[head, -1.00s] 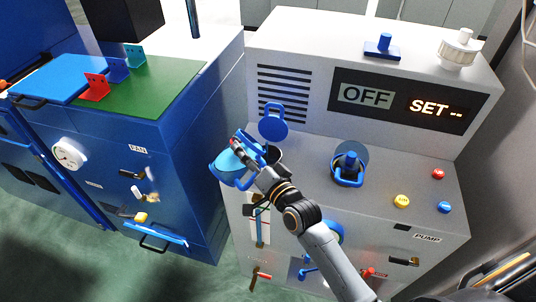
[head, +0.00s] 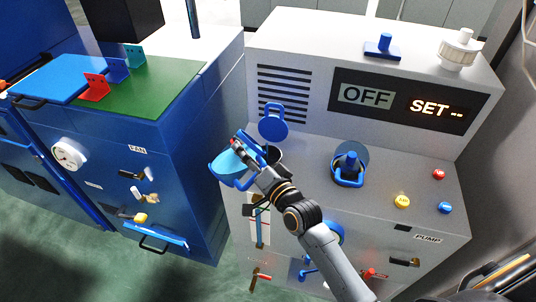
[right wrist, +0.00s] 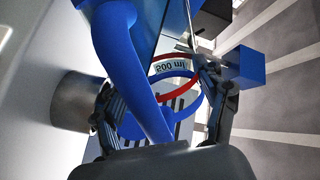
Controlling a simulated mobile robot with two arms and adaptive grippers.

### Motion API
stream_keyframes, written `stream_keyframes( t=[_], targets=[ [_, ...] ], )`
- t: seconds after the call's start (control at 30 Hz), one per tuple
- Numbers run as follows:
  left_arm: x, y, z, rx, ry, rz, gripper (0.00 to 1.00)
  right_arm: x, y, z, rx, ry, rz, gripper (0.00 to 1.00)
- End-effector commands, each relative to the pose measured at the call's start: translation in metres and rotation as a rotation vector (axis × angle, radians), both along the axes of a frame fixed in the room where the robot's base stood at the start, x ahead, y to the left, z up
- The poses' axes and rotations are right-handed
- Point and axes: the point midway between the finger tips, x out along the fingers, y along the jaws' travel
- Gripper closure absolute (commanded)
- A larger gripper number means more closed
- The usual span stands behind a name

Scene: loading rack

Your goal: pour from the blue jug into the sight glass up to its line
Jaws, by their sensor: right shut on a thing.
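The blue jug (head: 224,172) is held above the left edge of the grey pump machine, beside a dark round filler opening (head: 273,156). A light-blue surface shows inside its rim. My right gripper (head: 243,150) is shut on the jug's handle. In the right wrist view my right gripper (right wrist: 163,103) has its fingers on both sides of the thick blue handle (right wrist: 130,65). A red ring and a "500 ml" mark show there. The sight glass (head: 261,226) seems to be the upright strip on the machine's front, partly hidden by my arm. I cannot read its level. My left gripper is not in view.
A round blue lid (head: 273,123) stands open behind the filler opening. A second blue-handled fitting (head: 350,168) sits to the right. The display (head: 410,100) reads OFF and SET. A blue cabinet (head: 165,180) stands at the left, across a narrow gap.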

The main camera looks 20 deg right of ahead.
Motion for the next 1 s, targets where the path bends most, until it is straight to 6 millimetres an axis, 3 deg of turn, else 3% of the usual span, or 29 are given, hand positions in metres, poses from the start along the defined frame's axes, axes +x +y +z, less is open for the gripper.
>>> stream_keyframes(
  t=[1.0],
  targets=[
    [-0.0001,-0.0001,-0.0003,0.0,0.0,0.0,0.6,0.0006,-0.0009,0.0045,0.047,0.008,0.0,0.89]
  ],
)
